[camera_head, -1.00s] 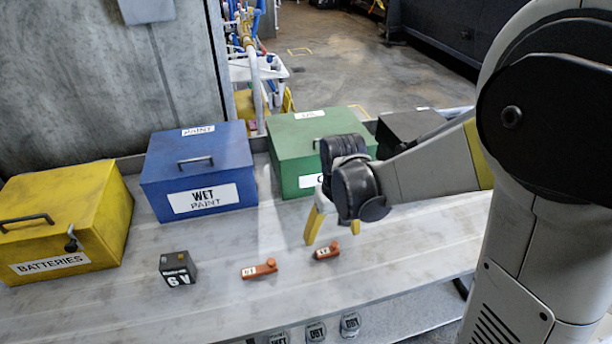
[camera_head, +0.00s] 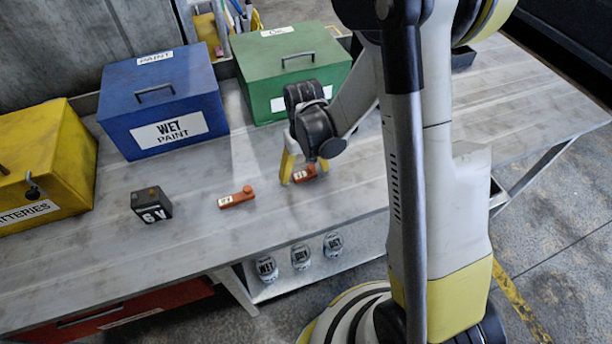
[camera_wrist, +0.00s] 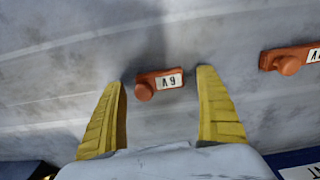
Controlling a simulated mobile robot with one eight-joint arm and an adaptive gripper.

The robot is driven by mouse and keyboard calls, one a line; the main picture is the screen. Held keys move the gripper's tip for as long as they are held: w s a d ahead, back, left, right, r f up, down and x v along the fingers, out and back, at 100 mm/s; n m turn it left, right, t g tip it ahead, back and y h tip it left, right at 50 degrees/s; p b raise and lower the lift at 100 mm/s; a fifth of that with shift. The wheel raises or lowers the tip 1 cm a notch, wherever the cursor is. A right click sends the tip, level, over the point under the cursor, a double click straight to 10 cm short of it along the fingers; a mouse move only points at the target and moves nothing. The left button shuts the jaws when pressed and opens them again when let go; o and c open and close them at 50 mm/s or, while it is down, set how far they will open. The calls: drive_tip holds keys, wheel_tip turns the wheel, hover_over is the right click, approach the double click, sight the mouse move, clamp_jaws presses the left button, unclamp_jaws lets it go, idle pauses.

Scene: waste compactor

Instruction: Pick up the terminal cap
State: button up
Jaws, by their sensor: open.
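Two small orange-red terminal caps, each with a white label, lie on the grey metal table. The right cap (camera_head: 305,174) is beside and partly behind my gripper (camera_head: 304,170) in the head view. In the wrist view this cap (camera_wrist: 157,84) lies between the tips of my open gripper (camera_wrist: 161,80), with a gap on both sides; its label looks like an upside-down 6V. The left cap (camera_head: 237,198) lies apart from my gripper; it shows at the right edge of the wrist view (camera_wrist: 290,60), partly cut off. My gripper's yellow fingers point down, empty.
A black 6V battery (camera_head: 151,205) stands left of the caps. A yellow batteries box (camera_head: 45,160), a blue wet paint box (camera_head: 160,95) and a green box (camera_head: 290,65) line the table's back. Several labelled cans (camera_head: 300,257) sit on a lower shelf.

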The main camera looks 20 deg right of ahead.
drive_tip(key=shift+f, duration=0.45)
drive_tip(key=shift+r, duration=0.1)
drive_tip(key=c, duration=1.1)
drive_tip(key=shift+o, duration=0.2)
